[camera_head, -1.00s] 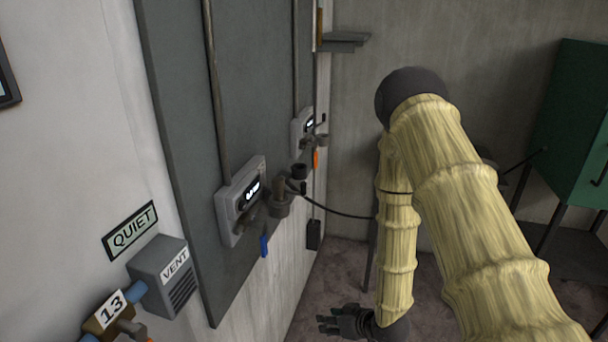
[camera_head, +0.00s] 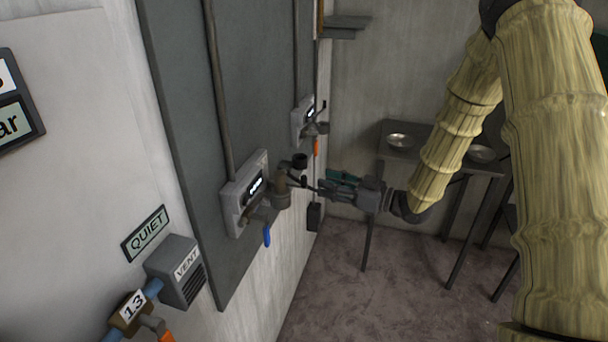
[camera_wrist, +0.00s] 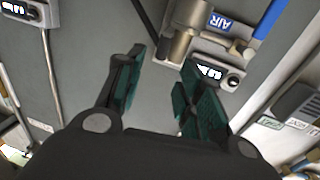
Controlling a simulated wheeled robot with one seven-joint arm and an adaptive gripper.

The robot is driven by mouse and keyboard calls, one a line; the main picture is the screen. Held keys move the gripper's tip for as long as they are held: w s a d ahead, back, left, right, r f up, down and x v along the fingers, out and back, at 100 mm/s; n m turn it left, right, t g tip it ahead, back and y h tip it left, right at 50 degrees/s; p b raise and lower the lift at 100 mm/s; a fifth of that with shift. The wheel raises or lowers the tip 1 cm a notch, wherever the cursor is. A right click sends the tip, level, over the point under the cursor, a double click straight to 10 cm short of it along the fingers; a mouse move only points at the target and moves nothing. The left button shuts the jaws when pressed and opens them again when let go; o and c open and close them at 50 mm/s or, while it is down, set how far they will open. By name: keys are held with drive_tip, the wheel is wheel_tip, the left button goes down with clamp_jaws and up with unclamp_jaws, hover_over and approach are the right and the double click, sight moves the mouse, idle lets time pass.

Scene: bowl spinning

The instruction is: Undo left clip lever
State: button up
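The nearer wall unit is a grey box (camera_head: 245,190) with a lit display and a blue handle (camera_head: 267,236). A brown cylindrical fitting (camera_head: 281,190) stands out from it. A thin dark lever (camera_head: 303,186) reaches right from the fitting toward my gripper (camera_head: 325,186). I cannot tell whether it touches the fingers, or for sure that it is the left clip lever. In the wrist view my gripper (camera_wrist: 160,72) is open, with green pads apart and nothing seen held between them. The fitting (camera_wrist: 182,45) and box (camera_wrist: 210,75) lie just beyond the fingertips.
A second wall unit (camera_head: 304,120) with an orange handle (camera_head: 316,147) is farther along the grey panel (camera_head: 180,90). A dark table (camera_head: 395,159) with metal bowls (camera_head: 399,141) stands at the back. A vent box (camera_head: 177,270) is on the near wall.

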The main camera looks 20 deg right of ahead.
sight(304, 176)
drive_tip(key=p+x, duration=0.2)
drive_tip(key=x, duration=0.6)
clamp_jaws()
